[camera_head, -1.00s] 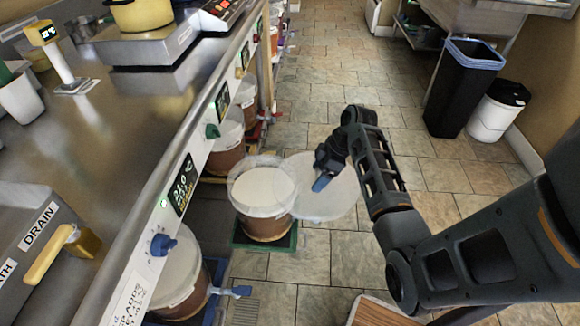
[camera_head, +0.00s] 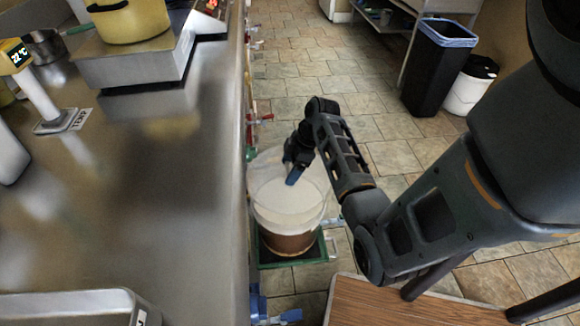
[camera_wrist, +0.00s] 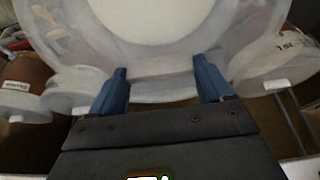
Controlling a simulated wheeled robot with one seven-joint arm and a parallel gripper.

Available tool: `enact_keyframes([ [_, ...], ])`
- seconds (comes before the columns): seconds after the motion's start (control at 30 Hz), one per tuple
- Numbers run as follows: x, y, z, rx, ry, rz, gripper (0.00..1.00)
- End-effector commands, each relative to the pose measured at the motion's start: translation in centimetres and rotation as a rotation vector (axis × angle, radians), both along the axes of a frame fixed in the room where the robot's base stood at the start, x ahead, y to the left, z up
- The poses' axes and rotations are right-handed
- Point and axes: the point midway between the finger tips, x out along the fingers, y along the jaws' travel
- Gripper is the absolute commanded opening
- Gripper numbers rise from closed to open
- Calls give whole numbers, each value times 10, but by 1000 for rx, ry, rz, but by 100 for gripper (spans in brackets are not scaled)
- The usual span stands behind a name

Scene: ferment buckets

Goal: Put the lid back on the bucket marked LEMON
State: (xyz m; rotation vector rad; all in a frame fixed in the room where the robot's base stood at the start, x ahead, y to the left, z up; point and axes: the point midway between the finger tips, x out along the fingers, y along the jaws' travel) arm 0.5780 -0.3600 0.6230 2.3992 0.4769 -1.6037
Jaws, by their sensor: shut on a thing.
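A translucent lid (camera_head: 262,168) is held by my gripper (camera_head: 294,175), tilted or level I cannot tell. In the wrist view the lid's edge (camera_wrist: 152,88) lies between the two blue fingertips of my gripper (camera_wrist: 160,92). The lid overlaps an open bucket (camera_head: 288,240) with brown lower contents and a pale top, standing on a green tray on the floor. The pale round surface (camera_wrist: 150,12) shows at the top of the wrist view. I cannot tell whether the lid touches the bucket's rim. No LEMON marking is readable on this bucket.
A steel counter (camera_head: 150,190) runs along the left, close beside the bucket. Other lidded buckets show at the left (camera_wrist: 28,85) and right (camera_wrist: 275,62) in the wrist view. A wooden board (camera_head: 400,305) is at the front. The tiled floor (camera_head: 320,75) behind is clear.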

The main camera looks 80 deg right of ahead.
Motion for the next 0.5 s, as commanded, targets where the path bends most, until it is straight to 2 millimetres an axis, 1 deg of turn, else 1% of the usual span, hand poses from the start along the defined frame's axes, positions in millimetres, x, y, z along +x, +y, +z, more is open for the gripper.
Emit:
enact_keyframes([
  [0.03, 0, 0, -5, -1, 0, 0, 44],
  [0.5, 1, 0, -43, 0, 0, 1, 44],
])
